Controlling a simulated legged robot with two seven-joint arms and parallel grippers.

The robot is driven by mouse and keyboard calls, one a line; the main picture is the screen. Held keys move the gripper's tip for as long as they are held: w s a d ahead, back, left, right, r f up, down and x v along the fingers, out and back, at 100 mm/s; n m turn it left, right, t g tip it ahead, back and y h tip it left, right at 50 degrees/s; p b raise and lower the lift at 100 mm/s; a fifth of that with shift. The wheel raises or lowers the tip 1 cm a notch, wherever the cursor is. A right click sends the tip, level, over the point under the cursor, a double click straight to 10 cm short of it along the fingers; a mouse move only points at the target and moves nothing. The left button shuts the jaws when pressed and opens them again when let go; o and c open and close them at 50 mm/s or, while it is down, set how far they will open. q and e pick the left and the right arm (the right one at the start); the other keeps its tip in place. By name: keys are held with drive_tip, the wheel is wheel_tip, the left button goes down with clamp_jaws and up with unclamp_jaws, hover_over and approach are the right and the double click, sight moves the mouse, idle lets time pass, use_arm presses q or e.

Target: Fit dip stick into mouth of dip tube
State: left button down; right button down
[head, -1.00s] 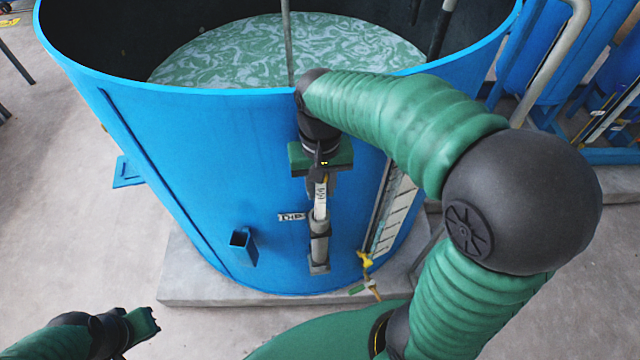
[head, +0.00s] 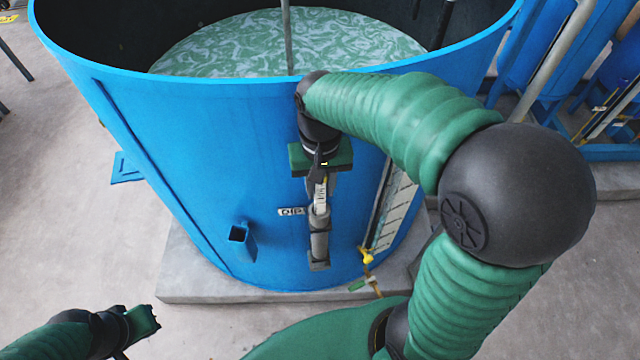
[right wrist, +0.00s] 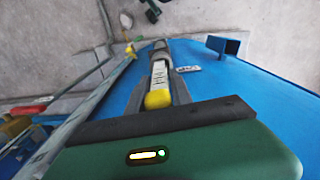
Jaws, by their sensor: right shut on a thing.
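The dip stick (head: 321,193) is a white, dark-marked rod, seen upright against the blue tank. Its yellow top (right wrist: 158,99) shows in the right wrist view. My right gripper (head: 319,178) is shut on the stick near its top. The grey dip tube (head: 319,243) is fixed to the tank wall directly below. The stick's lower end meets the tube's mouth (right wrist: 160,53); I cannot tell how far it is inside. My left gripper (head: 150,320) is at the lower left, apart from both; its jaws are unclear.
The open blue tank (head: 190,160) holds swirling green liquid. A DIP label (head: 291,211) is left of the tube. A square blue bracket (head: 243,242) protrudes farther left. A sight gauge (head: 394,212) with a yellow valve (head: 366,257) stands to the right.

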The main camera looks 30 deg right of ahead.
sight(320, 201)
drive_tip(key=shift+f+b, duration=1.9)
drive_tip(key=shift+f, duration=1.2)
drive_tip(key=c, duration=1.1)
unclamp_jaws()
drive_tip(key=shift+o, duration=0.2)
drive_tip(key=shift+r, duration=0.1)
wheel_tip(320, 201, up, 17)
drive_tip(key=shift+f+p, duration=0.15)
drive_tip(key=shift+p, duration=0.7)
